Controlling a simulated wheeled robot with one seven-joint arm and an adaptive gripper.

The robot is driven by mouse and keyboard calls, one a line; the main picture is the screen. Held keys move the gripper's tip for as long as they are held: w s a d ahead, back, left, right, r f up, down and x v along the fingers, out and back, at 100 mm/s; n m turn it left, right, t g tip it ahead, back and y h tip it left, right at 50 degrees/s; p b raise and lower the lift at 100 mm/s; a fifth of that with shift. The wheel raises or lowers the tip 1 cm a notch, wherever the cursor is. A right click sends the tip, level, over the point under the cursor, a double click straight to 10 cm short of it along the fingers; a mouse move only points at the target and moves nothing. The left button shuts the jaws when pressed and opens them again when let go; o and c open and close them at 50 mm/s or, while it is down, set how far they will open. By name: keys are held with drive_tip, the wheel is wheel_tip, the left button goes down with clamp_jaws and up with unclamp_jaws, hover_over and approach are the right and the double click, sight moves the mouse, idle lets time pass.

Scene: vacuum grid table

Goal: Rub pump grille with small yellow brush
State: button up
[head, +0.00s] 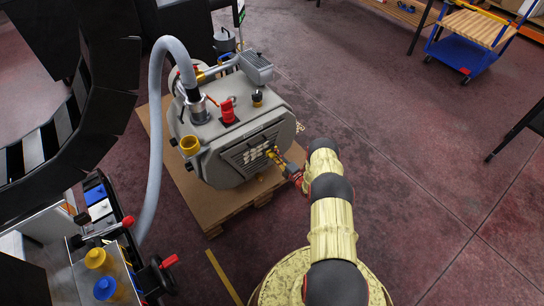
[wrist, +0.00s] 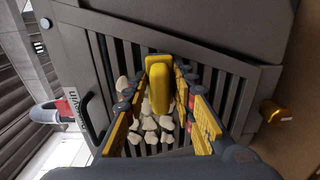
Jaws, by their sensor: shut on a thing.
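The grey pump (head: 225,110) stands on a wooden pallet, with its dark slatted grille (head: 243,153) facing my arm. My gripper (head: 277,160) is at the right part of the grille. In the wrist view my gripper (wrist: 164,88) is shut on the small yellow brush (wrist: 158,84), its two yellow-padded fingers on either side. The brush lies against or just in front of the grille slats (wrist: 232,92); I cannot tell if it touches. The brush's bristles are hidden. Several whitish lumps (wrist: 149,124) show on the grille around and below the brush.
A grey hose (head: 154,130) arches from the pump's top on the left. The pallet (head: 215,215) sticks out below the pump. A table with blue and yellow knobs (head: 100,258) is at lower left. A blue cart (head: 465,50) stands far right. The floor between is clear.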

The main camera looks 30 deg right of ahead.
sight(268, 153)
drive_tip(key=shift+d+r+p, duration=0.1)
drive_tip(key=shift+r+p, duration=0.25)
drive_tip(key=shift+r, duration=0.55)
drive_tip(key=shift+s+a+f, duration=0.1)
drive_tip(key=shift+a, duration=3.8)
drive_tip(key=shift+s+a, duration=0.2)
drive_tip(key=shift+a, duration=2.75)
drive_tip(key=shift+w+r, duration=0.1)
drive_tip(key=shift+r, duration=0.7)
drive_tip(key=shift+d+b, duration=0.45)
drive_tip(key=shift+d, duration=0.6)
drive_tip(key=shift+w+d, duration=0.15)
drive_tip(key=shift+d, duration=4)
drive_tip(key=shift+w+d, duration=0.15)
drive_tip(key=shift+d, duration=1.45)
drive_tip(key=shift+d+r+p, duration=0.1)
drive_tip(key=shift+r+p, duration=0.4)
drive_tip(key=shift+r, duration=0.35)
drive_tip(key=shift+s+a+f, duration=0.1)
drive_tip(key=shift+s+a, duration=0.05)
drive_tip(key=shift+a, duration=0.8)
drive_tip(key=shift+s+a, duration=0.1)
drive_tip(key=shift+a, duration=0.8)
drive_tip(key=shift+w+a, duration=0.1)
drive_tip(key=shift+a, duration=4.95)
